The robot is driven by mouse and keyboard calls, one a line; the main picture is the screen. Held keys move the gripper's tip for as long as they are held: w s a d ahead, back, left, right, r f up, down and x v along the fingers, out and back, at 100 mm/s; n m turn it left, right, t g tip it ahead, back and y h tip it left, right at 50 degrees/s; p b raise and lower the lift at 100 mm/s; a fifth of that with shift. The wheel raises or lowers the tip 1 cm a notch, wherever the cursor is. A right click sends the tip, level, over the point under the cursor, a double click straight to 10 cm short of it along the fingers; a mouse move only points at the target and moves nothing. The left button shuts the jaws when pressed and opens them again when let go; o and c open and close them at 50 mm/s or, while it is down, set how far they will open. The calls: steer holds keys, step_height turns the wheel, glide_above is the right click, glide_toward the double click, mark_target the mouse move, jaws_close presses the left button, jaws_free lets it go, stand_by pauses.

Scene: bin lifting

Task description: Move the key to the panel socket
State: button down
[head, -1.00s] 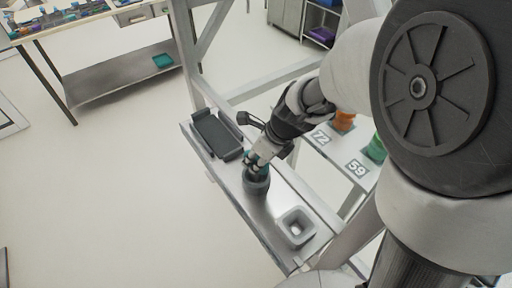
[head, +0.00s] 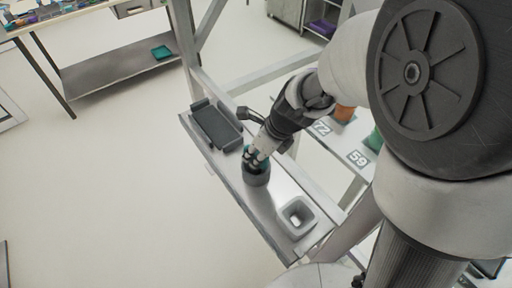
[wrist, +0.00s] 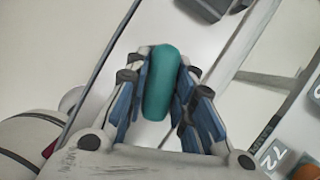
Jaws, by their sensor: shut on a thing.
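My gripper (head: 258,158) is shut on a teal, rounded, elongated key (wrist: 160,85), which stands between the fingers in the wrist view. In the head view, my gripper is right above a dark grey round holder (head: 256,179) on the narrow shelf, and the fingers hide most of the key. I cannot tell whether the key's lower end is inside the holder. A light grey square socket (head: 286,217) with a bright opening sits on the same shelf, to the right of and nearer than the holder.
A dark tray (head: 215,125) lies on the left end of the shelf (head: 240,191). Behind the frame rail is a second surface with labels 72 (head: 321,128) and 59 (head: 358,158), beside orange and green items. A workbench (head: 80,20) stands far left.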

stand_by(0.3)
steer(key=c, duration=1.3)
jaws_free()
steer(key=shift+o, duration=0.4)
steer(key=o, duration=0.5)
step_height(320, 180, up, 9)
steer(key=p, duration=1)
